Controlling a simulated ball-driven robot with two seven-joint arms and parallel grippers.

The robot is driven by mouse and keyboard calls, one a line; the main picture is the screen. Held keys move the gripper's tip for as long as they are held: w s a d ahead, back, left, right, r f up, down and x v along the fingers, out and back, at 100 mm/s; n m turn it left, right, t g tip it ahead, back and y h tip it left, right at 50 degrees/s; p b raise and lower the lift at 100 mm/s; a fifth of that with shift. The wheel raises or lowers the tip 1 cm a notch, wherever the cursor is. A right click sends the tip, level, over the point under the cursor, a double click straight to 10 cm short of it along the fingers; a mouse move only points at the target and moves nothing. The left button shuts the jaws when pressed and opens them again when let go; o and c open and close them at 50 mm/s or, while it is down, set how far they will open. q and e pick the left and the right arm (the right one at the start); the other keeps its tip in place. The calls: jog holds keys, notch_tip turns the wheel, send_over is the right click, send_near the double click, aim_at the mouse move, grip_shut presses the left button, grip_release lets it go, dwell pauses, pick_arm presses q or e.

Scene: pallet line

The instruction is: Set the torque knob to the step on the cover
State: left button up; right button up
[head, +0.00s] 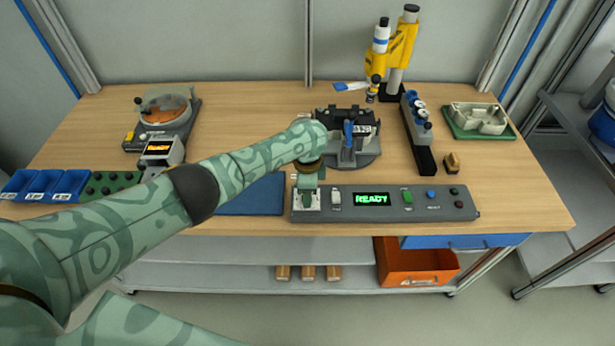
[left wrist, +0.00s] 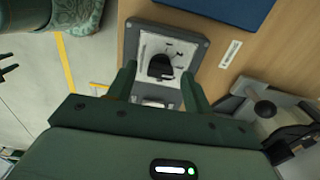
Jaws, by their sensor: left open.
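The torque knob (left wrist: 160,66) is black and sits on a white dial plate at the end of the grey control panel (head: 420,204). In the head view my left gripper (head: 308,188) is over that left end and hides the knob. In the left wrist view my left gripper (left wrist: 158,78) is open, with the knob showing between and beyond its fingertips. I cannot tell whether they touch it. The dial marks are too small to read. The panel display (head: 372,199) reads READY in green. No step marking on a cover is readable.
A dark fixture (head: 360,155) stands behind the panel, close to my left wrist. A blue mat (head: 252,196) lies left of the panel. A yellow screwdriver stand (head: 400,45) is at the back, and a pale casting (head: 482,116) sits on a green tray at right.

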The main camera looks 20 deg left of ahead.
pick_arm(q)
notch_tip(320, 180, up, 16)
jog(key=p, duration=0.7)
jog(key=shift+d+f, duration=0.1)
